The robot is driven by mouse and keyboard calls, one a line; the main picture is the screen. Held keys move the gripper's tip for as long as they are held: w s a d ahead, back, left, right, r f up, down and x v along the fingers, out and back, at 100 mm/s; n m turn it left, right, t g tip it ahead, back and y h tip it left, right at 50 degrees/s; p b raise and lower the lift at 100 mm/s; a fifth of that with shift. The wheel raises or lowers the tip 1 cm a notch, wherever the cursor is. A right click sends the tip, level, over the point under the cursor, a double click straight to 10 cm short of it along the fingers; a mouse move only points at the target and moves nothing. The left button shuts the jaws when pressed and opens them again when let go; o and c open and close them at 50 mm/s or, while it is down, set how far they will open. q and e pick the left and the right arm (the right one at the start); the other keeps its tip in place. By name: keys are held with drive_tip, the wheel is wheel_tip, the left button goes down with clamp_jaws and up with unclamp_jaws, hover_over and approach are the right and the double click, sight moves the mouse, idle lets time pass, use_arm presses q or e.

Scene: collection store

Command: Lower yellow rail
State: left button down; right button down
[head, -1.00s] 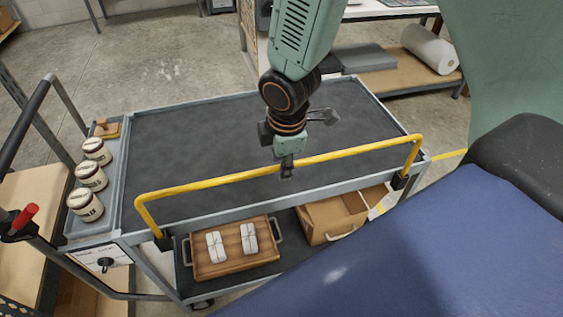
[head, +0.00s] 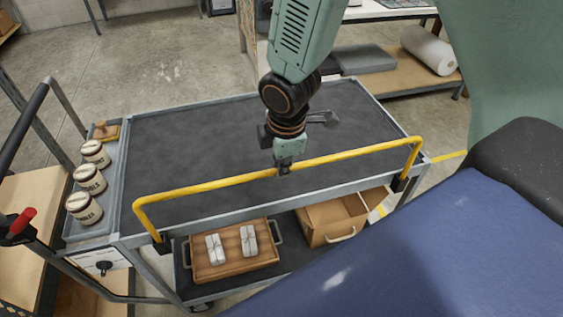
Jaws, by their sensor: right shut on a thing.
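The yellow rail (head: 216,186) stands raised along the near long side of the grey cart (head: 240,207). Its two ends go down into black brackets at the cart's near corners. My right gripper (head: 284,170) comes down from above and is shut on the rail's top bar near its middle. The gripper covers a short piece of the bar, and its fingertips are partly hidden. My left gripper is not in view.
The cart's dark top (head: 220,140) is bare. Several labelled jars (head: 90,179) stand in a side tray at left. A wooden tray (head: 205,268) with white bundles and an open cardboard box (head: 330,219) sit on the lower shelf. A red-handled lever (head: 24,220) is at far left.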

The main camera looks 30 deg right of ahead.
wheel_tip(320, 180, down, 14)
drive_tip(key=b, duration=1.3)
drive_tip(key=shift+f, duration=0.2)
drive_tip(key=shift+s, duration=0.15)
drive_tip(key=c, duration=1.8)
unclamp_jaws()
drive_tip(key=shift+s, duration=0.1)
drive_tip(key=o, duration=0.5)
drive_tip(key=shift+w+d+f, duration=0.1)
drive_tip(key=shift+w, duration=0.1)
drive_tip(key=shift+c, duration=0.2)
